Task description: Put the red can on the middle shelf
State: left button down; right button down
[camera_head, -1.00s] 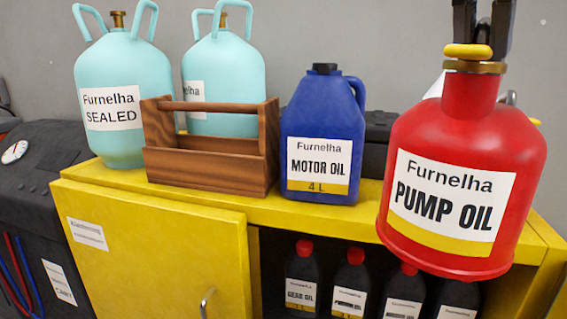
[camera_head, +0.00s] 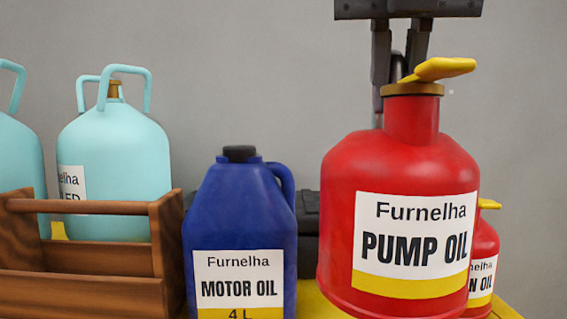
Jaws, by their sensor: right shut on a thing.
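The red can (camera_head: 400,215) has a "Furnelha PUMP OIL" label, a brass collar and a yellow cap piece on top. It is upright with a slight tilt, at the right of the head view. My right gripper (camera_head: 398,78) comes down from above, behind the can's neck, and is shut on the can. The exact grip point is hidden behind the neck and cap. The middle shelf is not in view. My left gripper is not in view.
A blue motor oil jug (camera_head: 240,230) stands left of the can. A wooden carrier (camera_head: 80,260) and pale turquoise tanks (camera_head: 112,165) are further left. A smaller red can (camera_head: 484,255) is partly hidden behind at right. A strip of the yellow cabinet top (camera_head: 312,303) shows below.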

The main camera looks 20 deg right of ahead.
aim_at(380, 122)
jog(key=shift+s+r, duration=0.1)
jog(key=shift+s, duration=0.05)
jog(key=shift+d, duration=0.15)
jog(key=w+d+f, duration=0.1)
jog(key=w, duration=0.1)
jog(key=w+d+f, duration=0.1)
jog(key=w, duration=0.2)
jog(key=w+d+f, duration=0.1)
jog(key=w, duration=0.1)
jog(key=shift+w+d+f, duration=0.15)
jog(key=shift+f, duration=0.2)
jog(key=w+x, duration=0.1)
jog(key=x, duration=0.9)
jog(key=shift+w+d, duration=0.25)
jog(key=shift+w, duration=0.2)
jog(key=c, duration=1.5)
grip_release()
jog(key=shift+f, duration=0.2)
jog(key=shift+c, duration=0.2)
jog(key=shift+o, duration=0.5)
